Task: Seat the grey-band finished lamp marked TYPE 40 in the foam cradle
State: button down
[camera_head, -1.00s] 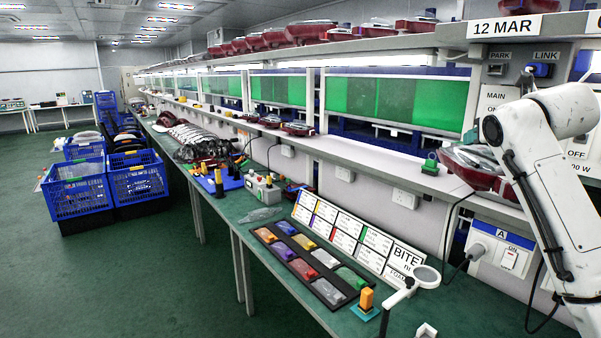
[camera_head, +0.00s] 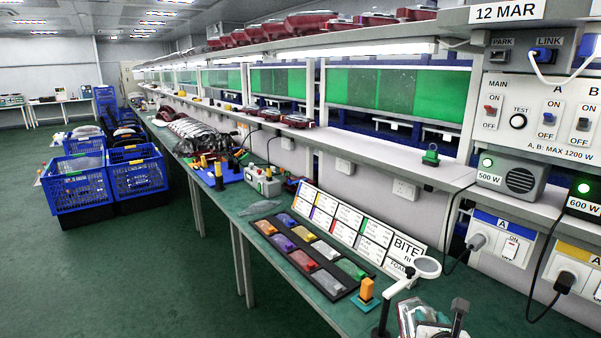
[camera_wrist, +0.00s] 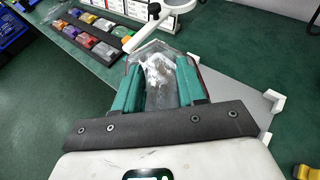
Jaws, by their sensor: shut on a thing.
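A lamp with a clear face (camera_wrist: 160,82) and dark red edge is between the teal fingers of my gripper (camera_wrist: 158,66) in the wrist view. The fingers are shut on its sides. In the head view, part of a clear and red lamp (camera_head: 412,316) shows at the bottom edge, cut off by the frame. No TYPE 40 marking or grey band can be read on it. Below the lamp in the wrist view lies a flat grey plate (camera_wrist: 238,98) with white corner pieces on the green bench. I cannot make out a foam cradle for certain.
A white magnifier on an arm (camera_head: 426,267) stands close left of the lamp. A black tray of coloured blocks (camera_head: 330,288) and a card board (camera_head: 348,226) lie farther left. An orange block on a teal base (camera_head: 366,292) is near.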

jog(key=s+a+f+y, duration=0.1)
jog(key=s+a+f, duration=0.2)
jog(key=s+f, duration=0.2)
jog(key=s+a+f+n+y, duration=0.1)
jog(key=s+a+f, duration=0.2)
jog(key=s+f, duration=0.3)
jog(key=s+a+f+n+y+b, duration=0.1)
jog(key=s+a+f, duration=0.2)
jog(key=s+f, duration=0.3)
jog(key=s, duration=0.4)
jog(key=shift+s+a+f+t, duration=0.15)
jog(key=shift+s+a+t, duration=0.15)
jog(key=shift+s, duration=0.05)
